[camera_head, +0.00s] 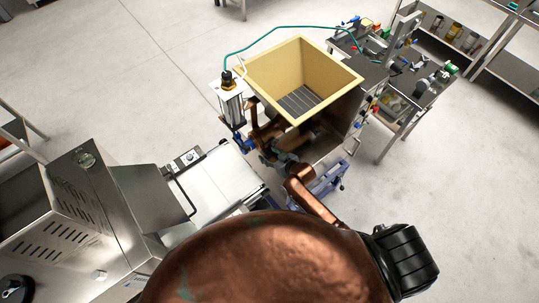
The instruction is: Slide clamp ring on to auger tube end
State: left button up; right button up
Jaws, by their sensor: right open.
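My right arm reaches up from the lower middle to the shadowed front of the dough machine, below its yellow square hopper (345,72). My right gripper (262,138) is small and dark there, beside the machine's front left side; it is open. I cannot make out the clamp ring or the auger tube end; the arm and shadow cover that area. I cannot tell whether the gripper touches anything. My left gripper is not in view.
A conveyor (222,178) runs close to the left of my right arm, beside a steel machine (60,225). A pneumatic cylinder (232,107) stands left of the hopper, with a green hose (262,38). A cluttered bench (415,85) stands right. Floor at right is clear.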

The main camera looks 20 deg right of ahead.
jog(key=shift+s+r, duration=0.1)
jog(key=shift+r, duration=0.05)
jog(key=shift+p+v, duration=2.1)
jog(key=shift+p, duration=0.1)
jog(key=v, duration=1.2)
